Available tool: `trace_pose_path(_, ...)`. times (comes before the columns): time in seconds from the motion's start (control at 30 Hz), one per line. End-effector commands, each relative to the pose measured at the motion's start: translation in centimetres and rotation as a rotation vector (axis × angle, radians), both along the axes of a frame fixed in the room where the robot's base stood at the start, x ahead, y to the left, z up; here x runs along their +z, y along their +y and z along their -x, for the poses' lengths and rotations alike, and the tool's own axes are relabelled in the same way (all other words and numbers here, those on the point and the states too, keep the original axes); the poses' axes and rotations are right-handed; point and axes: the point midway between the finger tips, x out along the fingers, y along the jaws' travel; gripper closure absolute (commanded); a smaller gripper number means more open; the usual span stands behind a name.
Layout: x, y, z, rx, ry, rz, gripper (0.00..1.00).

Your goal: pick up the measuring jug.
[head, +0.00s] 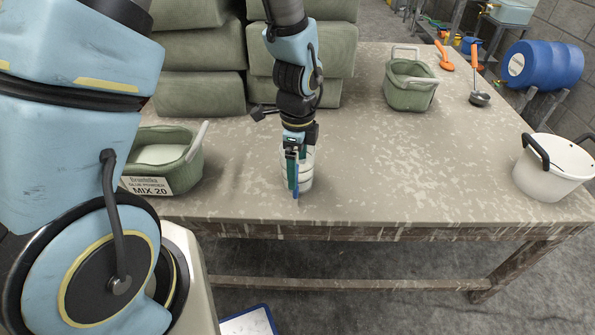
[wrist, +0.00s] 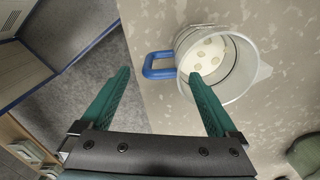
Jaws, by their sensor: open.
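The measuring jug (wrist: 246,66) is whitish, with a blue handle (wrist: 151,65) and a pouring spout; several pale spots show inside at its bottom. In the head view the jug (head: 307,172) stands near the table's front edge, partly hidden behind my gripper (head: 293,170). In the wrist view my gripper (wrist: 160,76) is open, with the handle between its fingertips. The right fingertip overlaps the jug's near rim and the left one lies outside the handle. Whether either finger touches the jug, I cannot tell.
The table (head: 400,185) is mostly clear right of the jug. A green tub labelled MIX 20 (head: 190,160) stands left, another green tub (head: 412,93) at the back, a ladle (head: 479,98) beyond it, and a white pot (head: 555,172) at the right edge. Stacked grey-green bags (head: 200,93) stand behind.

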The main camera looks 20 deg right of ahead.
Motion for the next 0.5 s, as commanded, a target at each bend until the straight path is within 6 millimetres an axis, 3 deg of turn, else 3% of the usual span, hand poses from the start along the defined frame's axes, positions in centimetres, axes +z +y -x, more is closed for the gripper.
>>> trace_pose_path(0.27,-1.9,0.0,0.0,0.002,0.001,-0.001,0.05)
trace_pose_path(0.5,-5.0,0.1,0.1,0.002,0.002,-0.003,0.05)
